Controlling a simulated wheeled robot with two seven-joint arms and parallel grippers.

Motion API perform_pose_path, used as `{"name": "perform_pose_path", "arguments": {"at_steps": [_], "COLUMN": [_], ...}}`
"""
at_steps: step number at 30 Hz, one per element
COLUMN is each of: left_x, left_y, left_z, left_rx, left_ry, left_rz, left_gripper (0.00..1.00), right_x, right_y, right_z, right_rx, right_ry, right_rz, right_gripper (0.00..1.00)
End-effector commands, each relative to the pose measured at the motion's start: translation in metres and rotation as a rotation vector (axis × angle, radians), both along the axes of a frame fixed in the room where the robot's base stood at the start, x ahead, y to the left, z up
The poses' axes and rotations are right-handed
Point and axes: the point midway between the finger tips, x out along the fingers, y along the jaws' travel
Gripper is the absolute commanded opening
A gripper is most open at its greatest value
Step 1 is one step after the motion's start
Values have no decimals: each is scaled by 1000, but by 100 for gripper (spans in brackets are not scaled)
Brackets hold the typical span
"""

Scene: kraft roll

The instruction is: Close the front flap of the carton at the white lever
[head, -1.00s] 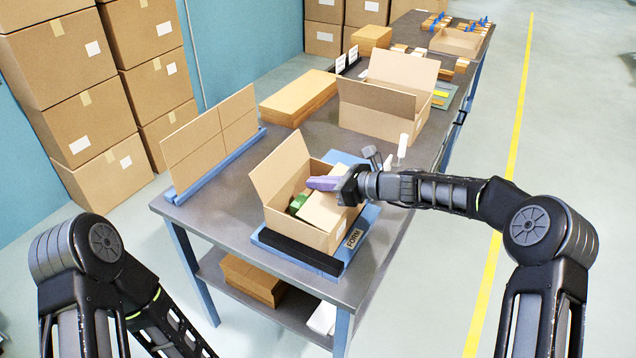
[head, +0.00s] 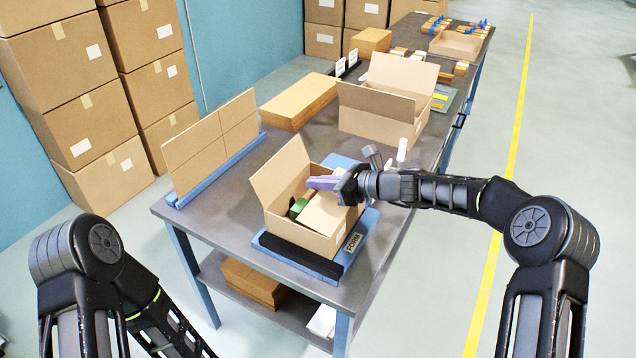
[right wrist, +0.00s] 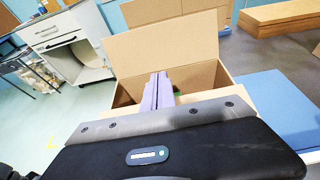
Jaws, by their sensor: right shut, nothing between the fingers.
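The open carton (head: 303,233) sits on a blue form base (head: 352,262) near the table's front end. Its left flap (head: 280,172) stands up; a right-hand flap (head: 328,212) lies inward over the opening. A green item (head: 298,208) shows inside. The slim white lever (head: 402,149) stands upright behind my right wrist. My right gripper (head: 322,183), with purple fingers, is shut and empty over the carton's opening. In the right wrist view the fingers (right wrist: 158,92) point toward the upright flap (right wrist: 165,50); contact is unclear. My left gripper is out of view.
A second open carton (head: 382,112) stands farther back. A cardboard panel in a blue rack (head: 212,145) and a flat cardboard stack (head: 299,101) are at left. A black bar (head: 300,256) lies along the form base's front. Bare tabletop (head: 225,215) shows left of the carton.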

Motion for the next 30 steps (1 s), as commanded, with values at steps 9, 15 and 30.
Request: {"name": "perform_pose_path", "arguments": {"at_steps": [9,15,30], "left_x": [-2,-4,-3], "left_y": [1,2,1], "left_z": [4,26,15], "left_rx": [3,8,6], "left_ry": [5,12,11], "left_rz": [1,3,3], "left_gripper": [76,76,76], "right_x": [0,-4,-13], "right_y": [0,-2,-17], "right_z": [7,39,128], "right_rx": [0,-1,0], "right_ry": [-1,-2,-2], "right_rz": [0,2,3], "right_gripper": [0,0,0]}}
